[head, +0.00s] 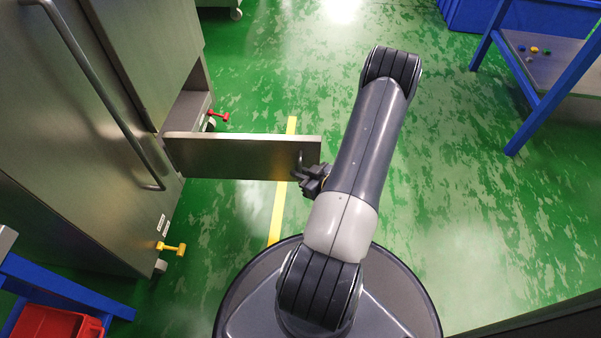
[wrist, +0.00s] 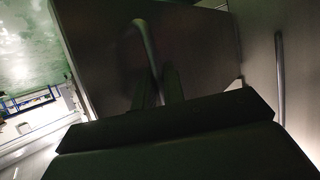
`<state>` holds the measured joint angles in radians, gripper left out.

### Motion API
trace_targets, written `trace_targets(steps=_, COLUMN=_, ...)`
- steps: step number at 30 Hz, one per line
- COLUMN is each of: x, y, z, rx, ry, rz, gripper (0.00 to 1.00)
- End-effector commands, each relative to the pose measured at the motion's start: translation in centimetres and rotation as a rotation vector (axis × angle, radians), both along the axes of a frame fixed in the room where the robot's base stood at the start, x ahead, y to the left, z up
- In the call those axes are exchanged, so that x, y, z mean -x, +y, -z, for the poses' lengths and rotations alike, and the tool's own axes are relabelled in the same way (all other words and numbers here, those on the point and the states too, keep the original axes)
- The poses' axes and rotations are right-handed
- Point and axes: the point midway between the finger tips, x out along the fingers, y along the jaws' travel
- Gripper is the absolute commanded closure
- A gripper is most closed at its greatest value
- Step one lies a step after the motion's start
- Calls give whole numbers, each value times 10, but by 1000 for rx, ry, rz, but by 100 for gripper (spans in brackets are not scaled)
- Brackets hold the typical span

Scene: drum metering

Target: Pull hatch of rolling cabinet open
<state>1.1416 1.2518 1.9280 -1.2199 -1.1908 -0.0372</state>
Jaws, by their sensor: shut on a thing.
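The rolling cabinet (head: 90,130) is a steel unit at the left in the head view. Its hatch (head: 235,157) stands swung out from the cabinet front, about square to it, with a dark opening behind. My gripper (head: 303,172) is at the hatch's free end, shut on the small curved hatch handle (head: 300,160). In the wrist view the handle (wrist: 146,38) runs down between my fingers (wrist: 160,88) against the dark hatch panel (wrist: 95,50). The fingertips' exact contact on the handle is too dark to tell.
A long bar handle (head: 100,95) is on the cabinet's large door. A red caster pedal (head: 218,115) and a yellow one (head: 171,248) stick out at its base. A blue-framed table (head: 535,95) stands at the upper right. A red bin (head: 50,322) is at the lower left. Green floor around the hatch is clear.

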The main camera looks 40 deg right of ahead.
Motion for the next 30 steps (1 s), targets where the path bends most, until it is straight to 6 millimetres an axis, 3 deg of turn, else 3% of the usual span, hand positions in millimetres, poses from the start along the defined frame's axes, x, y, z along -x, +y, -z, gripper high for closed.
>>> trace_targets(steps=4, x=0, y=1, z=0, rx=0, ry=-1, rz=-5, gripper=100)
trace_targets(steps=5, x=0, y=1, z=0, rx=0, ry=-1, rz=-5, gripper=87)
trace_targets(steps=7, x=0, y=1, z=0, rx=-1, ry=-1, rz=-4, gripper=81)
trace_targets(steps=17, x=3, y=0, z=-2, rx=-1, ry=0, rz=-1, gripper=81)
trace_targets(steps=30, x=62, y=-6, z=-28, rx=-3, ry=0, rz=4, gripper=81)
